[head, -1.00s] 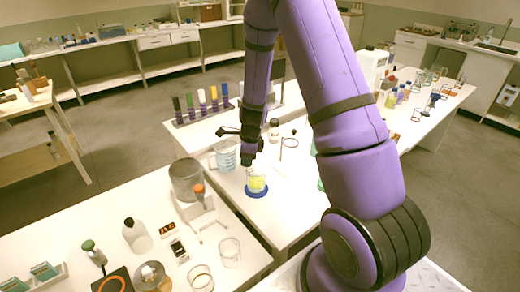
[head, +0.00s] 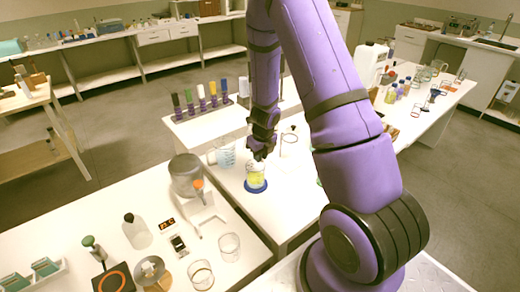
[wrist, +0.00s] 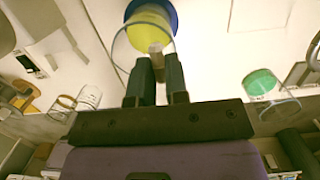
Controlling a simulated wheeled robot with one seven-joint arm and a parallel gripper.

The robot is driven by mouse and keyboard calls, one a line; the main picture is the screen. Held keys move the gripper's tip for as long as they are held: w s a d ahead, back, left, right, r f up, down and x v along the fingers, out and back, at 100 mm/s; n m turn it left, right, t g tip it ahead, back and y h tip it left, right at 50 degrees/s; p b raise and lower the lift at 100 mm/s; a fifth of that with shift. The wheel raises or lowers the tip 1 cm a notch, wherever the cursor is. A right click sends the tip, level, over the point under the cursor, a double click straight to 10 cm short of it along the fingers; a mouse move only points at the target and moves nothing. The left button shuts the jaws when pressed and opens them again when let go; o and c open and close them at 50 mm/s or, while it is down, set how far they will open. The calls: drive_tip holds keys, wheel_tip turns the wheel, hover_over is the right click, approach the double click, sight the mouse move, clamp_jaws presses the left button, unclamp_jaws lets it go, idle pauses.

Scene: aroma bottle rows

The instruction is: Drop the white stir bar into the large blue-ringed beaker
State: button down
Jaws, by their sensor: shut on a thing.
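The blue-ringed beaker (head: 256,174) holds yellow liquid and stands upright on a blue ring on the white table. In the wrist view the beaker (wrist: 151,24) lies just beyond my fingertips. My gripper (head: 261,152) is above the beaker in the head view, close to its rim. In the wrist view my gripper (wrist: 157,68) is shut on a small pale block-like piece, the white stir bar (wrist: 155,47), whose end shows between the fingertips against the beaker. The stir bar cannot be made out in the head view. The exact gap to the rim is unclear.
A glass beaker with blue markings (head: 222,153) stands just left of the blue-ringed one. A rack of coloured tubes (head: 208,104) stands behind.

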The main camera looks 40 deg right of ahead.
sight(263, 160)
drive_tip(key=shift+f, duration=0.7)
drive_tip(key=c, duration=1.1)
unclamp_jaws()
drive_tip(key=shift+o, duration=0.2)
wheel_tip(263, 160, up, 11)
drive_tip(key=s, duration=0.1)
drive_tip(key=shift+s+f, duration=0.15)
drive_tip(key=shift+s, duration=0.15)
